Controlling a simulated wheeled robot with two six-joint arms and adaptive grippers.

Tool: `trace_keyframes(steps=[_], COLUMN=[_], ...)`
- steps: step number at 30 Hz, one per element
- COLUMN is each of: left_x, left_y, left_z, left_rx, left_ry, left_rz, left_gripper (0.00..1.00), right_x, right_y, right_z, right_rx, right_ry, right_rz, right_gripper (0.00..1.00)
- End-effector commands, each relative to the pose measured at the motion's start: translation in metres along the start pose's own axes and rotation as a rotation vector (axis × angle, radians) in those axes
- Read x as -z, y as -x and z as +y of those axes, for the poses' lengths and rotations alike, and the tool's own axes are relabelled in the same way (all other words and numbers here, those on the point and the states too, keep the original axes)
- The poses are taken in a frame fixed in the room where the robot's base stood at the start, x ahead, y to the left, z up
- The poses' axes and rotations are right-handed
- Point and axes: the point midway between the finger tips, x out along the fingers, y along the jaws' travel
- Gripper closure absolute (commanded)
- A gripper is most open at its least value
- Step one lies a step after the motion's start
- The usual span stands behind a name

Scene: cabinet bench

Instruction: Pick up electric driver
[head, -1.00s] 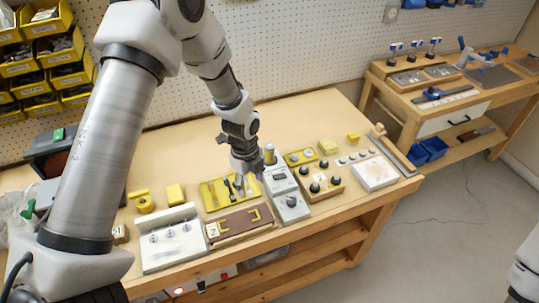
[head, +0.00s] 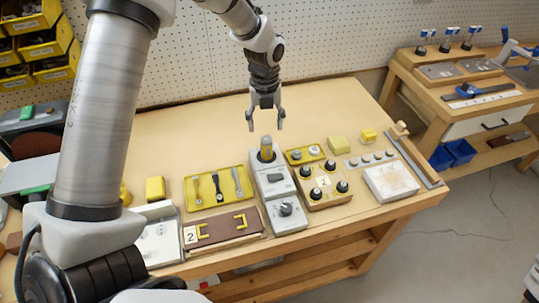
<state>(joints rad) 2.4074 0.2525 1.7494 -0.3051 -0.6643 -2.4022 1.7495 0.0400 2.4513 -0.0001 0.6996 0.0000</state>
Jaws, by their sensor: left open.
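A short tan cylinder with a dark base, which looks like the electric driver (head: 267,148), stands upright in the back end of a grey control unit (head: 275,188) on the bench. My left gripper (head: 265,122) points down just above and behind the cylinder in the picture. Its two fingers are spread apart with nothing between them. I cannot tell the exact gap between the fingertips and the cylinder's top. My right gripper is out of view.
Left of the unit are a yellow tool tray (head: 219,186) and a brown board (head: 224,230) with yellow handles. Right of it is a wooden knob block (head: 323,183). A white block (head: 391,182) lies further right. The back of the bench is clear.

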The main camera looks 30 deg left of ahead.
Motion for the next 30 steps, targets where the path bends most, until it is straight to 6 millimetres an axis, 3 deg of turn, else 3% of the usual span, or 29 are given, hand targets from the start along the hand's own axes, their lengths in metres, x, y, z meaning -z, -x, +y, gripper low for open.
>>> trace_keyframes(steps=[1, 4, 13, 20, 27, 30], left_x=[-0.001, -0.001, 0.0, 0.001, 0.0, 0.0], left_y=[-0.016, -0.024, -0.055, -0.094, -0.099, -0.099], left_z=[-0.001, -0.001, 0.001, 0.003, 0.003, 0.003], left_rx=[-0.001, -0.001, -0.003, -0.002, -0.001, -0.001], left_ry=[0.0, 0.001, 0.0, 0.001, 0.001, 0.001], left_rz=[0.0, 0.0, 0.003, 0.002, 0.0, 0.0], left_gripper=[0.36, 0.36, 0.36, 0.36, 0.36, 0.71], right_x=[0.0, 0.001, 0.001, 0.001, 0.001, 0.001], right_y=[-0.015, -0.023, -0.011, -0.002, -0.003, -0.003], right_z=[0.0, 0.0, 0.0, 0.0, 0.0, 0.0], right_rx=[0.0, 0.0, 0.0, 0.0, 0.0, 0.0], right_ry=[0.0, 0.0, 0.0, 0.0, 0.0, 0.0], right_rz=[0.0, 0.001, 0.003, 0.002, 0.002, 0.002], right_gripper=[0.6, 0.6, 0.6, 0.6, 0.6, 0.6])
